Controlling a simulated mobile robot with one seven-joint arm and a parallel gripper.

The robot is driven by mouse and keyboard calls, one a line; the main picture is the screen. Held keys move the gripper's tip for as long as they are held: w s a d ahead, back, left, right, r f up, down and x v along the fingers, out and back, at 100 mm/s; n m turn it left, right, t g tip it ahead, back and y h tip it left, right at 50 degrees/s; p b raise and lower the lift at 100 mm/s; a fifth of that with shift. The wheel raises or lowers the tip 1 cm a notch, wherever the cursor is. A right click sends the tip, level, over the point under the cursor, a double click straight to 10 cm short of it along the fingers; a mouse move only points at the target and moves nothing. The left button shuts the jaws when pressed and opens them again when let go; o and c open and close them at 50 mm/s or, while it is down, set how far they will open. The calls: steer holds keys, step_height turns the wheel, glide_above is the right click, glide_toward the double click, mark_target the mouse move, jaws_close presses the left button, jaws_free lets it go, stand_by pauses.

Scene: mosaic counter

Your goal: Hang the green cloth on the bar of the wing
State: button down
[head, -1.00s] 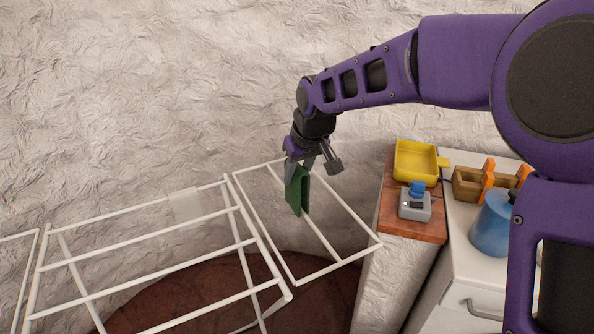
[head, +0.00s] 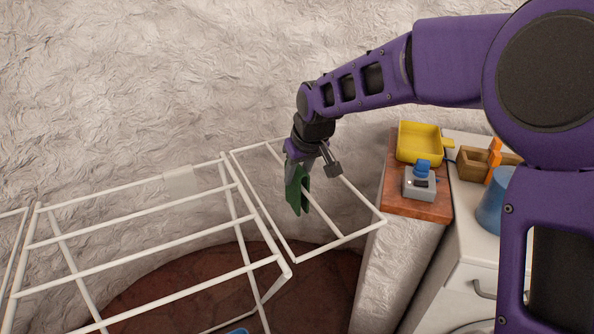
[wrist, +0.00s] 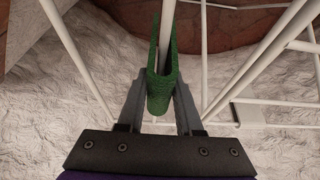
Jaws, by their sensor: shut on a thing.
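The green cloth (head: 297,190) is folded over, with its two sides spread apart, at the middle bar (head: 322,218) of the rack's right wing. My gripper (head: 297,170) is just above it in the head view and shut on the cloth. In the wrist view the cloth (wrist: 158,98) forms a U between the two fingers (wrist: 158,115), and the white bar (wrist: 182,30) runs into the U between its sides. Whether the fold rests on the bar or stays just off it I cannot tell.
The white drying rack (head: 150,258) fills the left, before a rough pale wall (head: 120,80). A wooden board (head: 415,205) at the right bears a yellow tray (head: 420,140) and a grey box (head: 418,185). A blue vessel (head: 490,212) stands beyond, partly behind my arm.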

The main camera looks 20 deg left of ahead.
steer(key=shift+f, duration=1.55)
steer(key=c, duration=0.5)
jaws_free()
